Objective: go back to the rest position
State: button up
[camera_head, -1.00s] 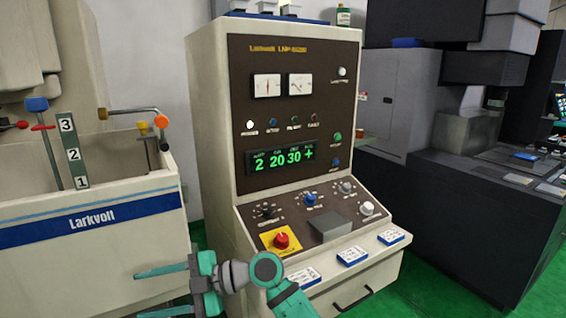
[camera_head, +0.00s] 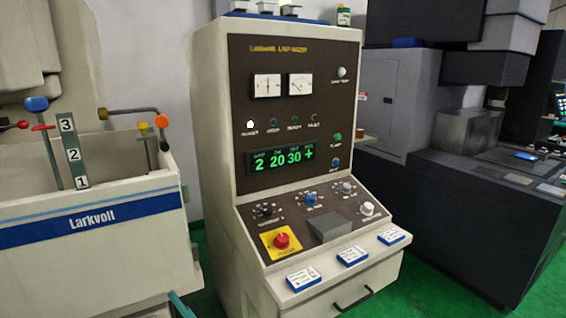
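No held object shows.
The cabinet carries a red stop button (camera_head: 281,241), several knobs and a lit display (camera_head: 281,159) reading 2 20 30 +. Blue-and-white labelled pieces (camera_head: 352,256) lie along its front ledge. A dark machine (camera_head: 450,215) stands right. Green floor shows between.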

jog(key=s+d+f+m+t+h, duration=0.4)
jog(key=d+f+m+t+h, duration=0.2)
jog(key=f+m+h, duration=0.5)
jog(key=s+d+f+m+t+h, duration=0.4)
jog(key=d+f+m+t+h, duration=0.2)
jog(key=m+h, duration=0.45)
jog(key=s+d+f+n+g+h, duration=0.1)
jog(key=s+d+f+g+h, duration=0.1)
jog(key=s+d+f+g, duration=0.2)
jog(key=s+d+f+n+g+h, duration=0.1)
jog(key=s+d+f+g+h, duration=0.2)
jog(key=s+f, duration=0.7)
jog(key=s+d+g, duration=0.1)
jog(key=s+d, duration=0.1)
jog(key=s, duration=0.3)
jog(key=shift+d+n, duration=0.3)
jog(key=shift+n, duration=0.05)
